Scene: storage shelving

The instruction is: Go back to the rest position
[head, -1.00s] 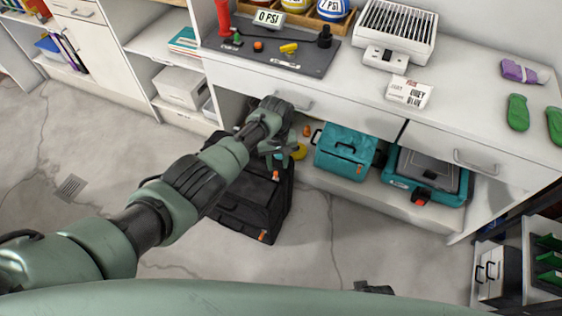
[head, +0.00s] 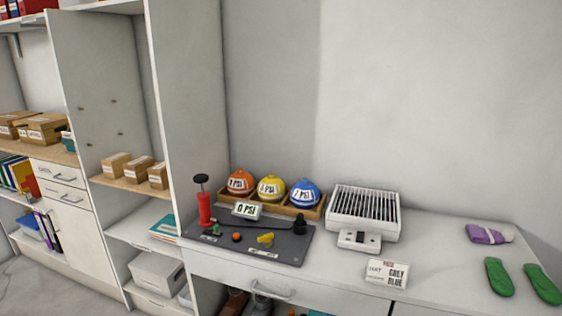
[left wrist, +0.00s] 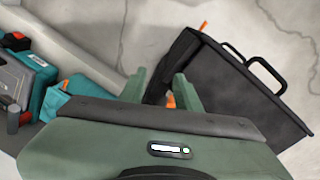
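My left gripper (left wrist: 160,90) shows only in the left wrist view. Its two green fingers are apart and floor shows between them, so it is open, with nothing seen held. A black bag or case (left wrist: 235,85) with a handle stands on the floor to the right of the fingers in that view. A small orange thing (left wrist: 171,100) shows near the right finger. Neither arm shows in the head view now. My right gripper is not in view.
The counter (head: 330,256) holds a dark mat (head: 285,250) with a red pump (head: 204,205), a tray with orange, yellow and blue balls, a white grilled device (head: 364,212) and green mitts (head: 500,277). Teal cases (left wrist: 35,75) lie left of the left gripper.

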